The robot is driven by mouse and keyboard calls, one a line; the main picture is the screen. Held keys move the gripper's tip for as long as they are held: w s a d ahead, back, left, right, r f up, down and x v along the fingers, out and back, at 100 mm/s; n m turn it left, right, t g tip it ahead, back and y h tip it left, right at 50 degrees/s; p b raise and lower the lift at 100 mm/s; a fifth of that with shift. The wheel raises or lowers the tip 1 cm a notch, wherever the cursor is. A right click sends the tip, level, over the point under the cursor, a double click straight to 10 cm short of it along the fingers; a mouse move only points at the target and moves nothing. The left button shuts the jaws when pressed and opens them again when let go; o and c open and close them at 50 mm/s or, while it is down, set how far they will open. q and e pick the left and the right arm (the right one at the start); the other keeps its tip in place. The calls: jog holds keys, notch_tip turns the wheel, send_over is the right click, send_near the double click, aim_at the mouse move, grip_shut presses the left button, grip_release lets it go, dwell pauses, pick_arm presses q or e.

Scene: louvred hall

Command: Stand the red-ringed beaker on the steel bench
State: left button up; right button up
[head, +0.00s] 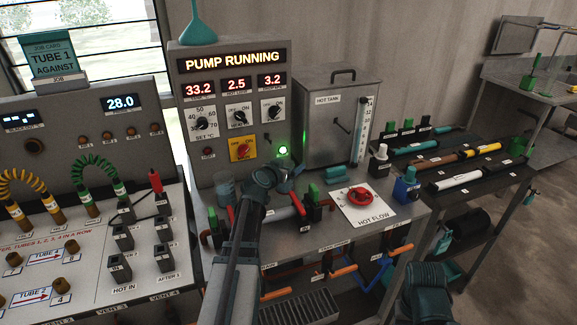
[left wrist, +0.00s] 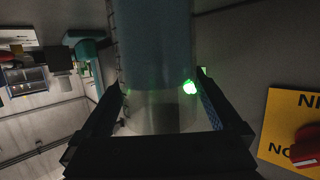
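My left gripper (head: 288,176) is in front of the pump panel, above the steel bench (head: 407,213). In the left wrist view its two fingers (left wrist: 163,112) lie on either side of a clear glass beaker (left wrist: 155,65) with bluish contents, and look closed on it. In the head view the gripper largely hides this beaker. No red ring shows on it. Another bluish glass vessel (head: 224,185) stands on the bench left of my gripper. My right gripper is out of view; only part of my right arm shows at the lower right.
The hot tank (head: 326,125) stands behind and right of my left gripper. Red-handled valves (head: 297,203), a green cylinder (head: 334,176), the red hot-flow wheel (head: 360,196) and a blue bottle (head: 407,186) crowd the bench. A tube rack (head: 455,160) is at right.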

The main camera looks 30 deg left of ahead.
pick_arm(q)
jog(key=shift+r, duration=0.1)
jog(key=shift+s+r+p, duration=0.2)
jog(key=shift+s+p, duration=0.05)
jog(key=shift+p, duration=0.05)
jog(key=a+p+v, duration=0.1)
jog(key=p+v, duration=0.2)
jog(key=v, duration=0.8)
jog(key=shift+s+d, duration=0.25)
jog(key=shift+d, duration=0.25)
